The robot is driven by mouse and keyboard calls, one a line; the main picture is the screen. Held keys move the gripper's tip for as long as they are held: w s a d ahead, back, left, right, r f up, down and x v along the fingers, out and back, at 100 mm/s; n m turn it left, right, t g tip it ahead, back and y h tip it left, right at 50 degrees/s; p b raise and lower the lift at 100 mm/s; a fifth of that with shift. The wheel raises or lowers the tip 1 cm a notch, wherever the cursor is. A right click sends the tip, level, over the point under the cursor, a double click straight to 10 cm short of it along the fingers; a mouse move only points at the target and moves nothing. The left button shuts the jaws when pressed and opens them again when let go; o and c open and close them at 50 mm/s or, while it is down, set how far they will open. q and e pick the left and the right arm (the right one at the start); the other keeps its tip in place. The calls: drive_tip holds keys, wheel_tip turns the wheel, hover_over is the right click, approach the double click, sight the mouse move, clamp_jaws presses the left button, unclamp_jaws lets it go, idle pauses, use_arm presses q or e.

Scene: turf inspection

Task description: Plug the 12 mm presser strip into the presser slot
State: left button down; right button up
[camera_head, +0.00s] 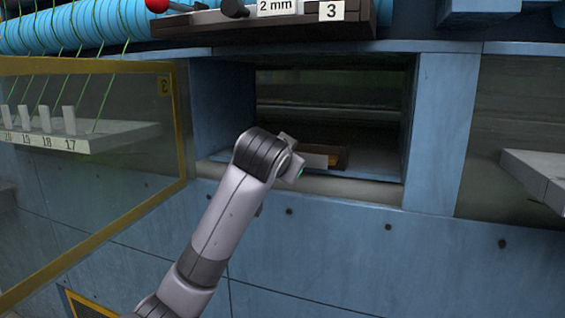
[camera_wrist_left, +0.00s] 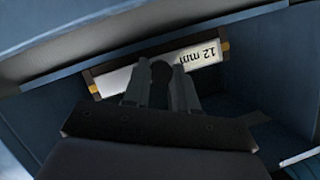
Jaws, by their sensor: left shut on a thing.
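The 12 mm presser strip (camera_wrist_left: 205,54) shows in the left wrist view as a dark brown bar with a white label and brass-coloured ends. In the head view the strip (camera_head: 318,160) lies low inside the blue opening, partly hidden by my gripper. My left gripper (camera_wrist_left: 160,78) is shut on the strip's dark knob. In the head view the left gripper (camera_head: 291,160) is at the front of the opening. The presser slot cannot be made out, and I cannot tell whether the strip touches it. My right gripper is not in view.
The opening has blue side walls (camera_head: 436,130) and a front sill (camera_head: 350,187). A dark rack (camera_head: 250,32) with labels and knobs overhangs it. A glass door (camera_head: 110,170) with a yellow frame stands open at left, in front of a shelf with numbered pegs (camera_head: 68,120).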

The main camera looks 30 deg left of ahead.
use_arm(q)
drive_tip(key=shift+w+a, duration=0.2)
drive_tip(key=shift+w, duration=0.55)
drive_tip(key=shift+w+a, duration=0.15)
drive_tip(key=shift+w, duration=0.6)
drive_tip(key=c, duration=0.8)
unclamp_jaws()
drive_tip(key=shift+r, duration=0.1)
drive_tip(key=b+v, duration=0.1)
drive_tip(key=v, duration=0.6)
